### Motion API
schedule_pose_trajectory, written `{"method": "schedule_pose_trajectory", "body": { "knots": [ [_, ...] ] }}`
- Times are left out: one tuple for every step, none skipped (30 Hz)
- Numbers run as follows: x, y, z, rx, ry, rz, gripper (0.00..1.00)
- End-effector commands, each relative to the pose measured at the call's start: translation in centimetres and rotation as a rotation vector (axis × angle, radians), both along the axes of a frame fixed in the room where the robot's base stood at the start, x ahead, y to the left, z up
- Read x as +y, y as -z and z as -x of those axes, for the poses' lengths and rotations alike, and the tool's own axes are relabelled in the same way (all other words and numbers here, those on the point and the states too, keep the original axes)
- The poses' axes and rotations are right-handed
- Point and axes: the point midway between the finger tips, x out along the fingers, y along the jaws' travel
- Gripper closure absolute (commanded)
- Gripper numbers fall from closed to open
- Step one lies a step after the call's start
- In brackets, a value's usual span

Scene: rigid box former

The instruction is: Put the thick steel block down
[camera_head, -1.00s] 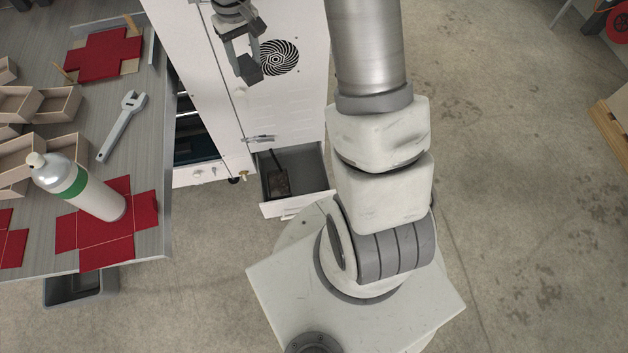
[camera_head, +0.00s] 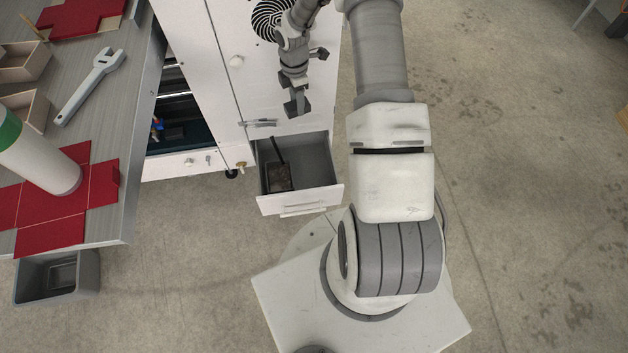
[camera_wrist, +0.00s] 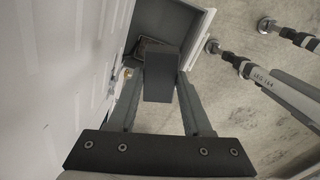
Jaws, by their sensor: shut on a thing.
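The thick steel block (camera_wrist: 162,76) is dark grey and sits between the two fingers of my gripper (camera_wrist: 160,90) in the wrist view. In the head view, my gripper (camera_head: 295,88) points down, shut on the block (camera_head: 297,106), in front of the white cabinet and near the back of the open drawer (camera_head: 318,198). The block is held up in the air and looks clear of the drawer. In the wrist view the drawer (camera_wrist: 199,22) lies beyond the block, which hides part of it.
A brown object with a dark handle (camera_head: 279,177) lies in the drawer's left part; its right part is bare. A grey bin (camera_head: 58,278) stands below.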

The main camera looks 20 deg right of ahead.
Motion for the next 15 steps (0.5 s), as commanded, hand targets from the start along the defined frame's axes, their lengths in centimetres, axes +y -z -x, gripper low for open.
{"method": "schedule_pose_trajectory", "body": {
  "knots": [
    [-0.4,3.0,0.1,0.003,-0.067,-0.002,1.00],
    [-0.6,4.2,0.2,0.003,-0.115,-0.001,1.00],
    [-0.9,5.7,0.2,0.002,-0.178,-0.002,1.00],
    [-1.1,6.8,0.3,0.002,-0.223,-0.002,1.00],
    [-1.3,8.0,0.3,0.003,-0.271,-0.002,1.00],
    [-1.5,9.5,0.4,0.002,-0.334,-0.001,1.00],
    [-1.6,10.7,0.6,0.002,-0.381,-0.002,1.00],
    [-1.8,11.8,0.6,0.002,-0.428,-0.002,1.00],
    [-2.0,13.4,0.8,0.003,-0.491,-0.002,1.00],
    [-2.2,14.5,0.9,0.001,-0.537,-0.002,1.00],
    [-2.4,15.7,1.0,0.001,-0.585,-0.002,1.00],
    [-2.6,17.2,1.2,0.002,-0.646,-0.002,1.00],
    [-2.7,18.4,1.4,0.003,-0.694,-0.003,1.00],
    [-2.9,19.5,1.5,0.002,-0.740,-0.002,1.00],
    [-3.0,21.1,1.8,0.002,-0.803,-0.002,1.00]
  ]
}}
